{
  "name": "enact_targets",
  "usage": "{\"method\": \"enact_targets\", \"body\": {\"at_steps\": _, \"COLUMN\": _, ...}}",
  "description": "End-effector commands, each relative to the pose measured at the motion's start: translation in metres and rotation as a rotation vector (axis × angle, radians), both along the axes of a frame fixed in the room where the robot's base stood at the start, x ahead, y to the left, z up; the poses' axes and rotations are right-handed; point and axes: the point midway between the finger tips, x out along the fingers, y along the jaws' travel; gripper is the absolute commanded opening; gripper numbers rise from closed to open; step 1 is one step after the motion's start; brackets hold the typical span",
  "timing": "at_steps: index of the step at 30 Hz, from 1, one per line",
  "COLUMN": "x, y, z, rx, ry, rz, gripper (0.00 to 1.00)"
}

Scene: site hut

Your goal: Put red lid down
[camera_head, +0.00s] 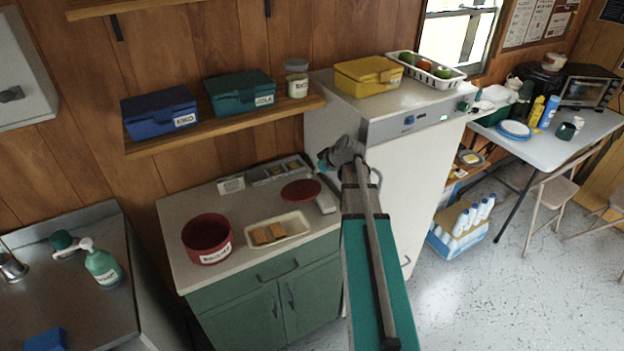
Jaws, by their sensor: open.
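The red lid (300,190) appears as a dark red disc on the worktop, just behind the cream tray. The open red tub (207,240), with a white label, stands to its left at the worktop's front. My gripper (330,161) is at the end of my raised arm, up and to the right of the lid in the picture. It is open and looks apart from the lid. The fingers are small and partly hidden by the wrist, and I see nothing held.
A cream tray (292,228) holding brown pieces sits in front of the lid. A grey divided container (268,171) and a small labelled box (231,184) stand behind. The white fridge (408,160) rises at right. A wooden shelf (222,122) with boxes hangs above.

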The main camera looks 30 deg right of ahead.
Motion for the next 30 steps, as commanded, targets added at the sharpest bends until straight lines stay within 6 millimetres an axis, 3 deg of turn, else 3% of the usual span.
{"method": "enact_targets", "body": {"at_steps": 5, "x": -0.005, "y": 0.017, "z": -0.003, "rx": 0.01, "ry": 0.032, "rz": 0.003, "gripper": 0.62}}
{"method": "enact_targets", "body": {"at_steps": 11, "x": -0.024, "y": 0.066, "z": -0.014, "rx": 0.033, "ry": 0.146, "rz": -0.001, "gripper": 0.62}}
{"method": "enact_targets", "body": {"at_steps": 21, "x": -0.09, "y": 0.168, "z": -0.036, "rx": 0.02, "ry": 0.443, "rz": -0.086, "gripper": 0.62}}
{"method": "enact_targets", "body": {"at_steps": 30, "x": -0.156, "y": 0.227, "z": -0.045, "rx": -0.07, "ry": 0.648, "rz": -0.235, "gripper": 0.62}}
